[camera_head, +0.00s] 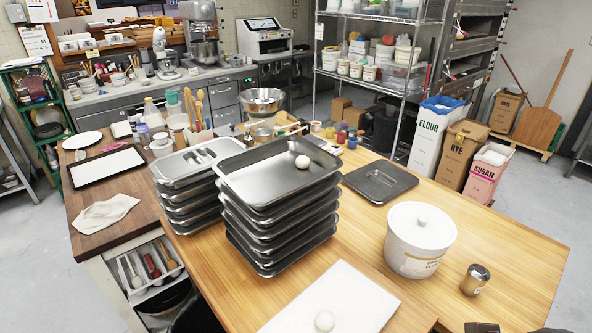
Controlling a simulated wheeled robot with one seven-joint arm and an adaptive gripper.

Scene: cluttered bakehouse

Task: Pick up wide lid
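A white round lid (421,222) with a small knob sits on a white tub (412,260) on the right of the wooden table. A dark grey rectangular lid or shallow pan (380,181) lies flat on the table behind the tub, right of the stacked trays. I cannot tell for certain which is the wide lid. Dark parts, probably my gripper (482,327), show at the bottom edge, in front of the tub and apart from both lids. Most of the gripper is out of frame, so its opening cannot be judged.
A tall stack of metal trays (262,224) with a dough ball on top stands mid-table. A small jar (475,280) stands right of the tub. A white board (340,297) with a dough ball lies in front. Flour, rye and sugar bins stand beyond the table's right edge.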

